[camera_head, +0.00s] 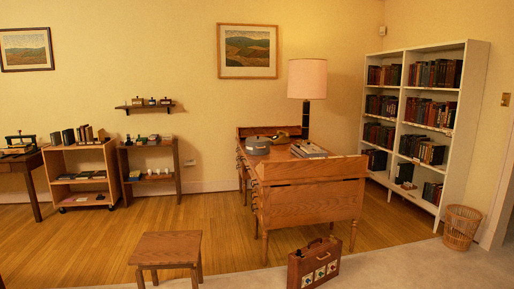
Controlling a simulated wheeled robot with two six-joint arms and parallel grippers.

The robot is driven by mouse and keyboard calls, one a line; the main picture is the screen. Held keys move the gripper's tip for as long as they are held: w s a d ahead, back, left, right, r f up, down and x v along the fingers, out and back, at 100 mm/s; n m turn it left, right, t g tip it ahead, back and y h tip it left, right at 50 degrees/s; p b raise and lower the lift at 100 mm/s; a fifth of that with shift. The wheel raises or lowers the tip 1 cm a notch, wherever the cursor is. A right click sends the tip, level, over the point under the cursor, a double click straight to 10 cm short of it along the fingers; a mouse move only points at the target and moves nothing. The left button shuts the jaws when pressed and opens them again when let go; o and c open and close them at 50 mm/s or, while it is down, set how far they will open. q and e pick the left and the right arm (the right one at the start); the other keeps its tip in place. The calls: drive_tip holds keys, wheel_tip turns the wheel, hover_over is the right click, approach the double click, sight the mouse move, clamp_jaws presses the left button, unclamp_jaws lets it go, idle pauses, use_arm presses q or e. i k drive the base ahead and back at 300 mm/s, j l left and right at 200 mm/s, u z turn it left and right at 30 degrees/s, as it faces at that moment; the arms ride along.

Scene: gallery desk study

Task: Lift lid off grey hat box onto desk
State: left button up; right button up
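The grey hat box (257,149) is small and round and sits on the left part of the wooden desk (308,195), in the middle of the head view. It seems to have its lid on, but it is too small to tell the lid from the body. The desk top shows only partly behind its raised near side. Neither of my grippers is in view.
Books or papers (308,149) and a pink-shaded lamp (307,80) are on or behind the desk. A brown case (314,266) stands on the floor before it. A low stool (166,248) is at the left front. Wooden floor (90,240) is open at left.

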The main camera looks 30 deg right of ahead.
sight(252, 149)
drive_tip(key=i+j+u, duration=0.1)
drive_tip(key=i+u, duration=0.2)
drive_tip(key=i, duration=0.5)
drive_tip(key=i+l+u, duration=0.15)
drive_tip(key=i+u, duration=0.2)
drive_tip(key=i, duration=1.2)
drive_tip(key=i+j+z, duration=0.15)
drive_tip(key=i, duration=0.6)
drive_tip(key=i+j, duration=0.1)
drive_tip(key=i, duration=0.65)
drive_tip(key=i+l+z, duration=0.15)
drive_tip(key=i+z, duration=0.2)
drive_tip(key=i, duration=0.55)
drive_tip(key=i+j+z, duration=0.1)
drive_tip(key=i+z, duration=0.25)
drive_tip(key=i, duration=0.55)
drive_tip(key=i+z, duration=0.3)
drive_tip(key=i, duration=0.25)
drive_tip(key=i+j+z, duration=0.1)
drive_tip(key=i+z, duration=0.2)
drive_tip(key=i, duration=0.3)
drive_tip(key=i+j+z, duration=0.3)
drive_tip(key=i, duration=0.25)
drive_tip(key=i+l+z, duration=0.55)
drive_tip(key=i, duration=0.35)
drive_tip(key=i+l+z, duration=0.15)
drive_tip(key=i+z, duration=0.15)
drive_tip(key=i, duration=0.15)
